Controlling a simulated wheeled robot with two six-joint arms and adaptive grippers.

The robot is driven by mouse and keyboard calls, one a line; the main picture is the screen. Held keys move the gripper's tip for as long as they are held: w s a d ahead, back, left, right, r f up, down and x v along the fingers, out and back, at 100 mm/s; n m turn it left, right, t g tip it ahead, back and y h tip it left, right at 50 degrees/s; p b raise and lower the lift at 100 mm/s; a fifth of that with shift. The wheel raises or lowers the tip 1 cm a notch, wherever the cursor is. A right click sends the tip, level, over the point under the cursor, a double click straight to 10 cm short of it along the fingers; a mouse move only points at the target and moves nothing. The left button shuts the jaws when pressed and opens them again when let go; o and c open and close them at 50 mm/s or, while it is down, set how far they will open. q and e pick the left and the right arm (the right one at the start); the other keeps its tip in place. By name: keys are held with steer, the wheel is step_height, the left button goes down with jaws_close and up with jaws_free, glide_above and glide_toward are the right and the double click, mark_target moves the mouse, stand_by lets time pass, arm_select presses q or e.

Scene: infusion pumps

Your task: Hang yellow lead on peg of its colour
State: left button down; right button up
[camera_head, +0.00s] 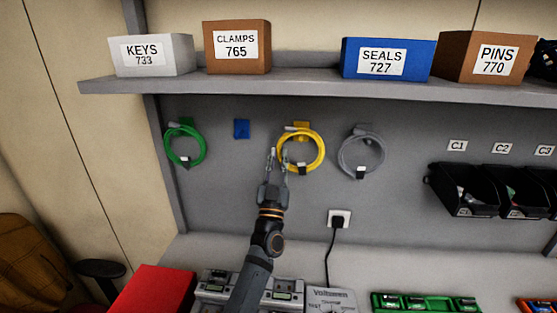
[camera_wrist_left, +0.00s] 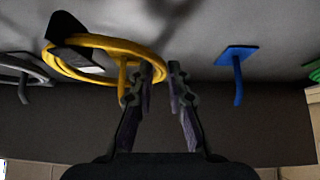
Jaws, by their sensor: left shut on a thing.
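The yellow lead (camera_head: 322,152) is a coiled ring with a dark band, at the yellow peg (camera_head: 301,126) on the grey back panel. In the left wrist view the yellow lead (camera_wrist_left: 88,41) is tilted, and the yellow peg (camera_wrist_left: 122,74) shows within its outline. I cannot tell whether the peg bears its weight. My left gripper (camera_head: 278,152) is shut on the coil's left edge in the head view. Its fingertips also show in the left wrist view (camera_wrist_left: 160,72), at the coil's near edge. My right gripper is not in view.
An empty blue peg (camera_head: 241,128) is left of the yellow lead. A green lead (camera_head: 169,147) and a grey lead (camera_head: 345,157) hang on either side. A shelf (camera_head: 300,88) with labelled boxes is above. Black bins (camera_head: 465,190) are at right, a plugged socket (camera_head: 339,218) below.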

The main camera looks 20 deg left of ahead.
arm_select(q)
steer(key=c, duration=1.5)
jaws_free()
steer(key=shift+w, duration=0.15)
steer(key=o, duration=0.3)
steer(key=shift+f, duration=0.15)
steer(key=v, duration=1.2)
